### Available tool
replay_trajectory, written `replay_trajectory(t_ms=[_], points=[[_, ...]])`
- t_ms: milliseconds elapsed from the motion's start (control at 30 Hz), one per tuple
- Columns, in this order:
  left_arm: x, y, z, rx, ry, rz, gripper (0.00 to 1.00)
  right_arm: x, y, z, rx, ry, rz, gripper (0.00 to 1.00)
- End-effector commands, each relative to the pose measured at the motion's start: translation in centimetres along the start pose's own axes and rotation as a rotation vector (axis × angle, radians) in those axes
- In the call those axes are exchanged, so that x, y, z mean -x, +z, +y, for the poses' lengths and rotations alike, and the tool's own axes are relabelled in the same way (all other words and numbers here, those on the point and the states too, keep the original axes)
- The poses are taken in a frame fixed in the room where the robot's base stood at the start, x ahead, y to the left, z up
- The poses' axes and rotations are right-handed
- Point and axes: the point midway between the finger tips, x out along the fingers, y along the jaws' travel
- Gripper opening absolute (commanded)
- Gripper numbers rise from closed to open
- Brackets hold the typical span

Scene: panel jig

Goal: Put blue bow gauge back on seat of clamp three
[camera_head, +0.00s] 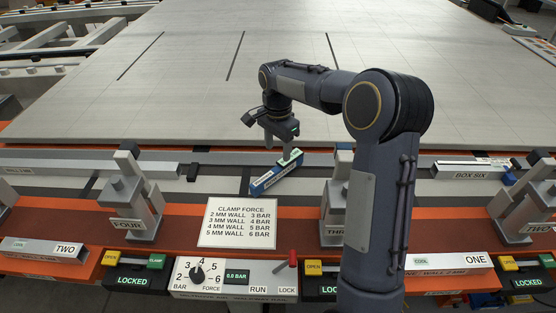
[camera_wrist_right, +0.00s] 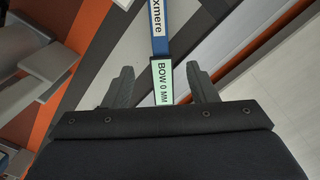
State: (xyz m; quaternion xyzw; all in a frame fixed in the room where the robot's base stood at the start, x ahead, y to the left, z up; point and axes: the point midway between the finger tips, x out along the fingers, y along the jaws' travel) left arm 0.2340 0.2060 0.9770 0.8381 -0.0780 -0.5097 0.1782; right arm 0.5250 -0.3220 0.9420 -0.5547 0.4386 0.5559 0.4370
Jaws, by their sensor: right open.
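The blue bow gauge (camera_head: 268,181) lies at a slant on the pale strip in front of the big panel, left of clamp three. Its pale green end is marked BOW 0 MM (camera_wrist_right: 163,84); its blue part (camera_wrist_right: 159,28) runs away at the top of the right wrist view. My right gripper (camera_head: 283,146) is above the gauge's green end. Its open fingers (camera_wrist_right: 162,86) stand on either side of that end, apart from it. Clamp three (camera_head: 336,190) is partly hidden behind my right arm, and I cannot make out its seat. My left gripper is out of view.
Clamp four (camera_head: 134,205) stands on the orange beam at left, and another clamp (camera_head: 533,200) at far right. A clamp force card (camera_head: 238,222) and a control box with dial (camera_head: 235,279) are in front. The wide panel (camera_head: 190,75) is bare.

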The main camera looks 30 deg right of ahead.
Motion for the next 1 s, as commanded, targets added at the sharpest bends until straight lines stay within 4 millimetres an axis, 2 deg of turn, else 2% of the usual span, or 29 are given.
replay_trajectory(t_ms=[100, 333, 467, 567, 733, 867, 1000], points=[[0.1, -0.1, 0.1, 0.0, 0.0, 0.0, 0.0, 2.3, 0.0, -0.1, 0.0, -0.003, 0.001, 0.52], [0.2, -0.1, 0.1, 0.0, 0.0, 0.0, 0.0, 4.4, 0.1, 0.2, 0.007, -0.005, -0.002, 0.52], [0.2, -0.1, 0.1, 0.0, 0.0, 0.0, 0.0, 5.8, 0.8, 2.0, 0.08, -0.043, -0.02, 0.52], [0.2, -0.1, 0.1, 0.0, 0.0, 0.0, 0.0, 7.3, 2.1, 4.7, 0.197, -0.106, -0.039, 0.52], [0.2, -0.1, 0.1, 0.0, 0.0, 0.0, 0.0, 8.9, 5.5, 10.4, 0.445, -0.24, -0.052, 0.52], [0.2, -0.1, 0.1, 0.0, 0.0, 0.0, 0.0, 9.1, 8.5, 14.8, 0.631, -0.344, -0.035, 0.52], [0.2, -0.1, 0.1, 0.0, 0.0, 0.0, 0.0, 8.2, 11.9, 19.2, 0.82, -0.452, 0.01, 0.52]])
